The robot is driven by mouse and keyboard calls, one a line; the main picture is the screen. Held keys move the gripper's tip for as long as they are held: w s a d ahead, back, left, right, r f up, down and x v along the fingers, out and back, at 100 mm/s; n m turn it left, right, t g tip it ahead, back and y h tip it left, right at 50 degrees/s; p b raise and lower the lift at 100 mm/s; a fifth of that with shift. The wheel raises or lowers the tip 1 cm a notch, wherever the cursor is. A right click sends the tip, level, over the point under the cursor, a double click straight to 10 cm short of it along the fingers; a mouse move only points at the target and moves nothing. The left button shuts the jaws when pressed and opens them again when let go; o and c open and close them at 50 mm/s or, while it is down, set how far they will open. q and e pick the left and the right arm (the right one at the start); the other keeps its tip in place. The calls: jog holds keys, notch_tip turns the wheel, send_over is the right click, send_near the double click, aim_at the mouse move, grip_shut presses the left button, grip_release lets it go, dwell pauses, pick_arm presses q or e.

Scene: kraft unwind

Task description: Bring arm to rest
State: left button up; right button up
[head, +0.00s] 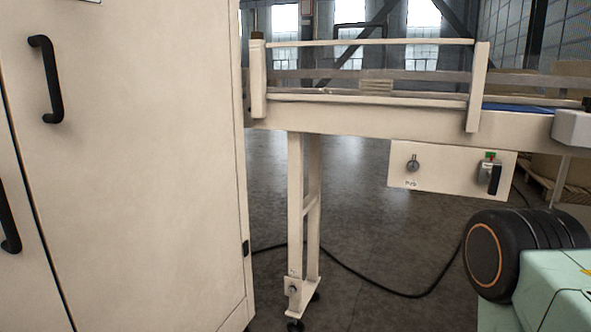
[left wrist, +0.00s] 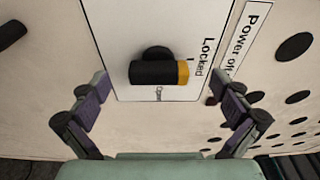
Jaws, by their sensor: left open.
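My left gripper (left wrist: 161,84) shows in the left wrist view. Its two dark, purple-grey fingers stand wide apart, with nothing held between them. Ahead of it is a black rotary handle (left wrist: 152,73) with a yellow tip, on a white plate (left wrist: 125,25) marked "Locked". The handle appears between the fingers in the picture; I see no finger touching it. In the head view neither gripper shows. A black and mint-green part of my own body is at the lower right. My right gripper is in no view.
A cream cabinet (head: 140,150) with black handles fills the left of the head view. A conveyor frame (head: 370,118) with a control box (head: 440,180) runs to the right. A black cable (head: 385,288) lies on the grey floor. A "Power off" label (left wrist: 245,38) is beside the plate.

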pick_arm(q)
jog(key=w+d+v, duration=0.1)
jog(key=v, duration=0.4)
jog(key=a, duration=0.2)
jog(key=w+a, duration=0.2)
jog(key=a, duration=0.1)
jog(key=shift+a, duration=0.35)
jog(key=shift+a+r+p, duration=0.15)
jog(key=shift+a+p, duration=0.05)
jog(key=shift+p, duration=0.4)
jog(key=shift+s+d+r+m+p, duration=0.2)
jog(key=shift+d+m+p, duration=0.2)
jog(key=shift+m+p, duration=0.45)
jog(key=shift+w+a+f+m+p, duration=0.2)
jog(key=shift+a+m+p, duration=0.15)
jog(key=shift+p, duration=0.8)
jog(key=shift+s+d+r+m+p, duration=0.2)
jog(key=shift+m+p, duration=0.3)
jog(key=shift+p, duration=0.5)
jog(key=shift+w+a+f+m+g+h+p, duration=0.1)
jog(key=shift+w+f+m+g+h+p, duration=0.2)
jog(key=shift+p, duration=0.5)
jog(key=shift+s+m+p, duration=0.25)
jog(key=shift+m+p, duration=0.05)
jog(key=shift+w, duration=0.1)
